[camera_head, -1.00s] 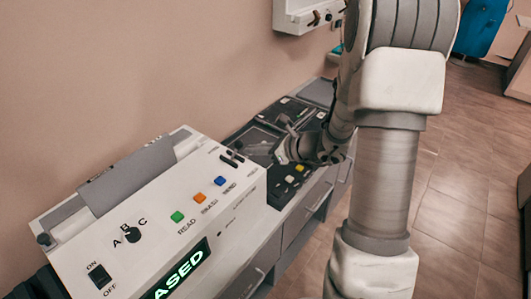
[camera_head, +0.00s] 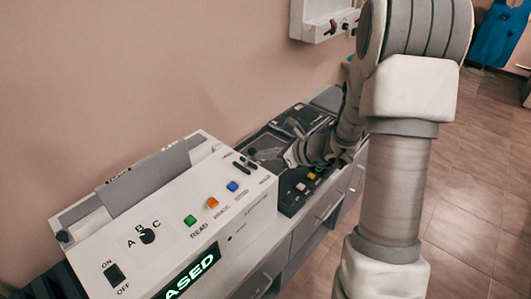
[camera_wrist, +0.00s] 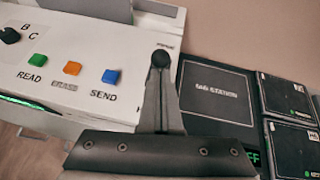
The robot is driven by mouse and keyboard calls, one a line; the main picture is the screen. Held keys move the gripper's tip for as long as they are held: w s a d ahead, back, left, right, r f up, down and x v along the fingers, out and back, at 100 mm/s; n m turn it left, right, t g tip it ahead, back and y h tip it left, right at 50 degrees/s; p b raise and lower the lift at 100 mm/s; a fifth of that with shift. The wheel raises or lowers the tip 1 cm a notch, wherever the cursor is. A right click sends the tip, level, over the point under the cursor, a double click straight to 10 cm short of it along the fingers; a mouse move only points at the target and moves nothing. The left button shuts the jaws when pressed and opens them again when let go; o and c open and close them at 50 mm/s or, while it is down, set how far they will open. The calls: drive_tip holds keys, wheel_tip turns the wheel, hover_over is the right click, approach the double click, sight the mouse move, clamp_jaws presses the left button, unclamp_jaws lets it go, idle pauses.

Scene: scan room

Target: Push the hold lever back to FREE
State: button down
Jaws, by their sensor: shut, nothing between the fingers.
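The white console (camera_head: 165,245) carries two dark slots (camera_head: 244,163) at its far right end. A small dark round knob (camera_head: 252,152) stands beside them; it looks like the hold lever's knob. In the wrist view the black knob (camera_wrist: 160,59) sits right at my fingertips. I cannot tell whether they touch, and the lever's stem and its position labels are hidden or too small to read. My gripper (camera_head: 264,156) is shut and empty, its fingers pointing at the console's right end. The gripper also shows in the wrist view (camera_wrist: 160,75).
Green (camera_wrist: 37,61), orange (camera_wrist: 72,69) and blue (camera_wrist: 110,77) buttons lie left of my fingers. A rotary knob (camera_head: 147,236) and ON/OFF switch (camera_head: 114,275) are further left. The dark bag station panel (camera_wrist: 215,92) is right. The wall is close behind.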

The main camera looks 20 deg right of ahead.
drive_tip(key=shift+w+a+r+g+h+p, duration=0.25)
drive_tip(key=shift+r+p, duration=0.2)
drive_tip(key=shift+p, duration=0.5)
drive_tip(key=shift+w+a+r+g+h+p, duration=0.15)
drive_tip(key=shift+r+g+p, duration=0.25)
drive_tip(key=shift+p, duration=0.55)
drive_tip(key=w+g+p, duration=0.1)
drive_tip(key=p, duration=0.1)
drive_tip(key=w+a+r+g+h+p, duration=0.1)
drive_tip(key=p, duration=0.2)
drive_tip(key=shift+w+a, duration=0.5)
drive_tip(key=shift+w, duration=0.2)
drive_tip(key=shift+p, duration=0.3)
drive_tip(key=shift+r+p, duration=0.55)
drive_tip(key=shift+r, duration=0.25)
